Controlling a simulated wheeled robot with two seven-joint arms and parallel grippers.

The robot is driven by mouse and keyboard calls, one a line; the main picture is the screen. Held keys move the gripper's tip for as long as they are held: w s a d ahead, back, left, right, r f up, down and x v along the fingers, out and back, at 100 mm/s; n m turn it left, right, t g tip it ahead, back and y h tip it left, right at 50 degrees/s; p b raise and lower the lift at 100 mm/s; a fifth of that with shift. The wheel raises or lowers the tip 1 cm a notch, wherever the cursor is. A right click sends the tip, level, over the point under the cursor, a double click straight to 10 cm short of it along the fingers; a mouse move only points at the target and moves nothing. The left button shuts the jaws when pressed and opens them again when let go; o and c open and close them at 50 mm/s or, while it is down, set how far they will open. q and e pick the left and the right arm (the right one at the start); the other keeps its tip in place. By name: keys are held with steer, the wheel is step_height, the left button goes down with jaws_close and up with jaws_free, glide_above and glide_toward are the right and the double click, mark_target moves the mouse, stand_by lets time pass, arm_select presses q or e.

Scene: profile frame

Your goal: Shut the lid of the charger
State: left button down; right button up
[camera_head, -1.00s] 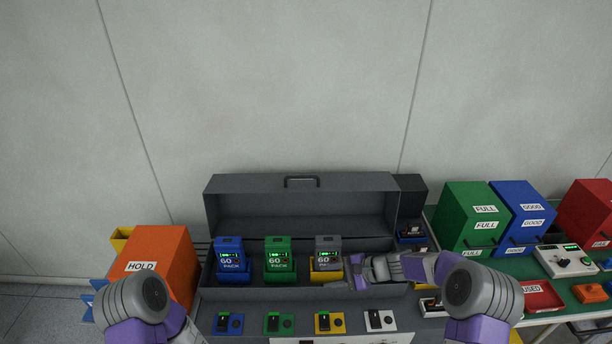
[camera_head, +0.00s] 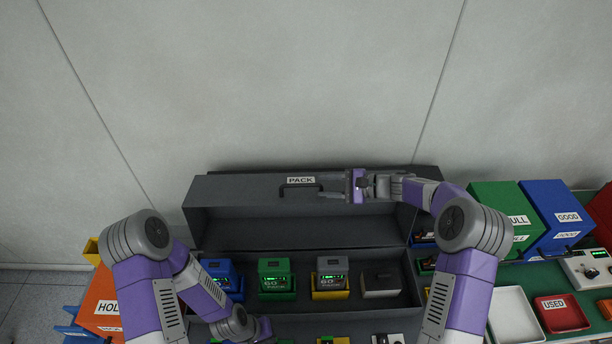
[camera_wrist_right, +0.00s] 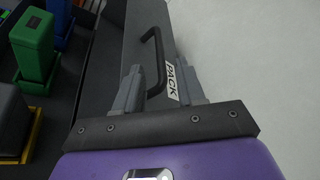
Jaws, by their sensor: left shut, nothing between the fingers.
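The charger is a long dark grey case with its lid (camera_head: 235,192) standing raised. The lid carries a black handle (camera_head: 300,187) and a PACK label (camera_head: 300,180). My right gripper (camera_head: 328,190) is at the handle's right end. In the right wrist view its fingers (camera_wrist_right: 160,85) are spread, one on each side of the handle (camera_wrist_right: 152,50); contact cannot be told. My left gripper (camera_head: 266,330) is low at the bottom edge, in front of the charger, shut and empty, its fingertips barely visible.
Inside the charger stand blue (camera_head: 221,273), green (camera_head: 276,277) and grey (camera_head: 331,276) packs; the fourth bay (camera_head: 380,283) has none. An orange HOLD box (camera_head: 100,305) is left. Green (camera_head: 498,215) and blue (camera_head: 555,222) boxes and a red USED tray (camera_head: 562,312) are right.

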mark_target(304, 186)
steer(key=p+x, duration=0.1)
steer(key=x, duration=0.5)
steer(key=shift+a+f, duration=0.25)
steer(key=shift+a, duration=0.1)
steer(key=shift+w, duration=0.1)
jaws_close()
